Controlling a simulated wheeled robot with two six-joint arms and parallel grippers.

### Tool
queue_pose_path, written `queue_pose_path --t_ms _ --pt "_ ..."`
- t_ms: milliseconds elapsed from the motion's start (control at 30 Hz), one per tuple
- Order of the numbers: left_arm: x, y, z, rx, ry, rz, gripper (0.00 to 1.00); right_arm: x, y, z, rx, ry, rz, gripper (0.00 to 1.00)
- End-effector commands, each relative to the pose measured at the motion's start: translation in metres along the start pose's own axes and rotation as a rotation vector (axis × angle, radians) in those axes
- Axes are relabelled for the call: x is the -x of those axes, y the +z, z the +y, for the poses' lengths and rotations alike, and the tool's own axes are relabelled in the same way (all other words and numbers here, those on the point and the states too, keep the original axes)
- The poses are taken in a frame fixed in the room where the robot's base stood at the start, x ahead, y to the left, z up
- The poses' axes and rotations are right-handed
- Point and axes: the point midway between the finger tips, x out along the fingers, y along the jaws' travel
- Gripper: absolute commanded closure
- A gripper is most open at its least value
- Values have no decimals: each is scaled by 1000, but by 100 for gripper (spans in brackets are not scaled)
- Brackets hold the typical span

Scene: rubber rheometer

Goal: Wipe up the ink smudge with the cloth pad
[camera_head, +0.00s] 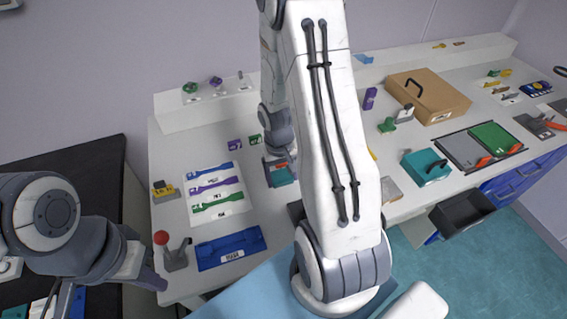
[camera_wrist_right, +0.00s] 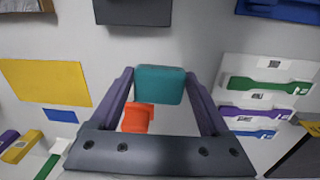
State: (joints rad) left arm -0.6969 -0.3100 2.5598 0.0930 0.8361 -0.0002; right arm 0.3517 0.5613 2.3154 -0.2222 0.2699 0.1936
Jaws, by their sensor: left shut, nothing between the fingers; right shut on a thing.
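The cloth pad appears as a teal block (camera_wrist_right: 160,85) between my right gripper's purple fingers (camera_wrist_right: 160,79) in the right wrist view. An orange-red part (camera_wrist_right: 138,118) shows beside it. In the head view the teal pad (camera_head: 283,177) is at my right gripper (camera_head: 279,161), over the middle of the bench, partly hidden by my arm. The right gripper is shut on the pad; I cannot tell whether the pad touches the bench. My left gripper (camera_head: 148,277) is shut and empty at the bench's left front corner. I cannot make out the ink smudge.
A white sheet (camera_head: 238,205) with coloured tools, a blue tray (camera_head: 248,243) and a red-knobbed lever (camera_head: 175,258) stand on the left of the bench. A cardboard box (camera_head: 440,90), a teal case (camera_head: 425,165) and a black bin (camera_head: 464,211) are on the right.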

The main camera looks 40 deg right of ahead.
Motion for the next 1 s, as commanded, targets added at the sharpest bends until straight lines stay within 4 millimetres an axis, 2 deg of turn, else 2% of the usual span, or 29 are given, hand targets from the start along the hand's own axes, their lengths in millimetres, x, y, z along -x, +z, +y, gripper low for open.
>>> queue_pose_path --t_ms 33,300,900,1000 --pt "9 0 1 0 0 0 100 10 0 0 1 0 1 72" --pt "27 -1 2 1 0 0 100 30 -1 -1 4 0 1 72" --pt "27 -1 2 1 0 0 100 31 -1 -1 6 0 1 72" --pt "26 -1 2 1 0 0 100 28 -2 -12 35 0 1 72"
